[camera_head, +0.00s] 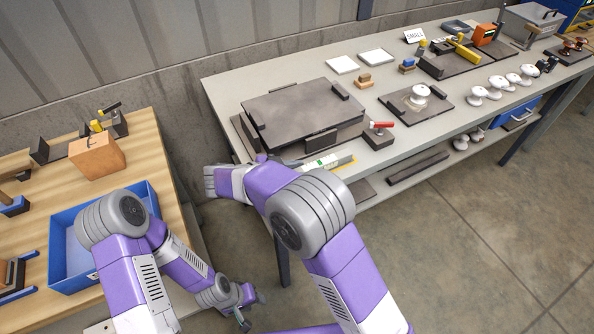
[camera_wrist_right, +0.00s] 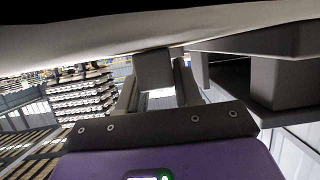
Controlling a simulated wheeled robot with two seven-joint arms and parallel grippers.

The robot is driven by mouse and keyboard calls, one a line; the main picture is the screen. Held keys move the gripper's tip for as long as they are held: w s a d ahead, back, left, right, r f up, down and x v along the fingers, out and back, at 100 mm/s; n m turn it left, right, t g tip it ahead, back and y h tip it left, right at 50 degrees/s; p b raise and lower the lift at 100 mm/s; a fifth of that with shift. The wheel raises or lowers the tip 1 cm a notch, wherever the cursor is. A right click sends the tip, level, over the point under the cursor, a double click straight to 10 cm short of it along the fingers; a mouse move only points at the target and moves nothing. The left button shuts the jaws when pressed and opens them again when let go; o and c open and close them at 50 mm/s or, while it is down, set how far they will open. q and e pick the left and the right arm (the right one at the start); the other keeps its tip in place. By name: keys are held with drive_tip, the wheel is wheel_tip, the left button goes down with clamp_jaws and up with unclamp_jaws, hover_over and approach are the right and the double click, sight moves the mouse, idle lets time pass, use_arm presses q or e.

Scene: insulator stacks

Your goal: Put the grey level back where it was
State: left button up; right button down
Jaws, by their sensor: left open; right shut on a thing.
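The grey level (camera_head: 318,164), a pale bar with a small green mark, is at the front edge of the grey table in the head view, beside the dark raised plate. My right gripper (camera_head: 288,162) is at its left end and shut on it; my own forearm hides part of the fingers. In the right wrist view, the fingers of this gripper (camera_wrist_right: 156,88) are close together at a grey block-like part, under a pale surface that fills the top. My left gripper (camera_head: 243,308) is open and empty, low beside the wooden bench.
The dark raised plate (camera_head: 300,116) and a red-handled clamp (camera_head: 379,134) stand close to the level. White insulators (camera_head: 477,95) and a small dark plate (camera_head: 413,104) are further right. A blue tray (camera_head: 62,250) and an orange-brown box (camera_head: 97,156) are on the wooden bench.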

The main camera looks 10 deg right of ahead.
drive_tip(key=c, duration=0.8)
unclamp_jaws()
drive_tip(key=shift+f, duration=0.1)
drive_tip(key=shift+r, duration=0.2)
drive_tip(key=shift+s+a+r+p, duration=0.15)
drive_tip(key=shift+a+p, duration=0.15)
drive_tip(key=shift+p, duration=0.15)
drive_tip(key=p+v, duration=0.2)
drive_tip(key=v, duration=0.9)
drive_tip(key=shift+a, duration=0.15)
